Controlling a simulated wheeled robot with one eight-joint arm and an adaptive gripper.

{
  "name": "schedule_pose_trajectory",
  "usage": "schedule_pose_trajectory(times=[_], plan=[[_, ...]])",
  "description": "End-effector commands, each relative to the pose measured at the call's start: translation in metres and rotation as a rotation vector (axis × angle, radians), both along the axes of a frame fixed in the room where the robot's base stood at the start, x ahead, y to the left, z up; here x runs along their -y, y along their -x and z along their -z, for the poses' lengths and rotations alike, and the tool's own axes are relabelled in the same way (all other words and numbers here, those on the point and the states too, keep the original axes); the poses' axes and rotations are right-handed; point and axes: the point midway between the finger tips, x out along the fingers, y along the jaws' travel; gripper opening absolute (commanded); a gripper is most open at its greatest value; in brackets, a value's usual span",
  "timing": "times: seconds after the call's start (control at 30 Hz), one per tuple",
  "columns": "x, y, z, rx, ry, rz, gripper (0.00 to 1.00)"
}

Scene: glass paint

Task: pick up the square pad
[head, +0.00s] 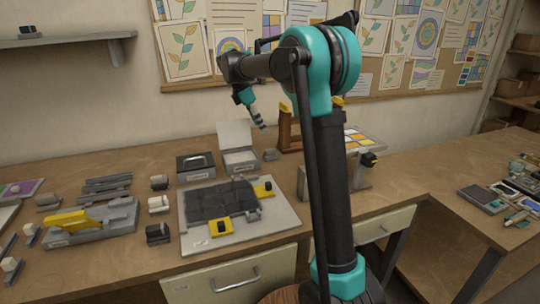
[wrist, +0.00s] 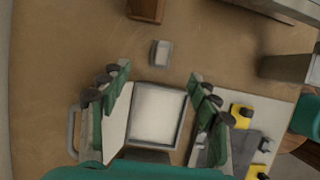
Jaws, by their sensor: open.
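A pale square pad (wrist: 157,115), as far as I can tell, lies in a shallow grey open box (wrist: 183,133). In the head view this pale square (head: 239,158) sits in front of a raised white lid (head: 235,133). My gripper (wrist: 161,76) is open, its green fingers at either side of the pad in the wrist view, with nothing between them. In the head view my gripper (head: 259,121) hangs above the box, clear of it.
A small grey block (head: 270,154) stands right of the box, near a wooden stand (head: 289,131). In front lies a board (head: 280,219) with a dark sheet and yellow clamps (head: 220,226).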

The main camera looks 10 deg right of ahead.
Motion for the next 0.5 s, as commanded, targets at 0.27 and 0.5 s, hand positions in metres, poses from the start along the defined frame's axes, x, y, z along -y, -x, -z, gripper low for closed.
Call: schedule_pose_trajectory(times=[0.27, 0.5], plan=[[0.021, -0.004, 0.052, -0.001, 0.000, 0.001, 0.62], [0.030, -0.005, 0.075, -0.001, 0.000, 0.001, 0.62]])
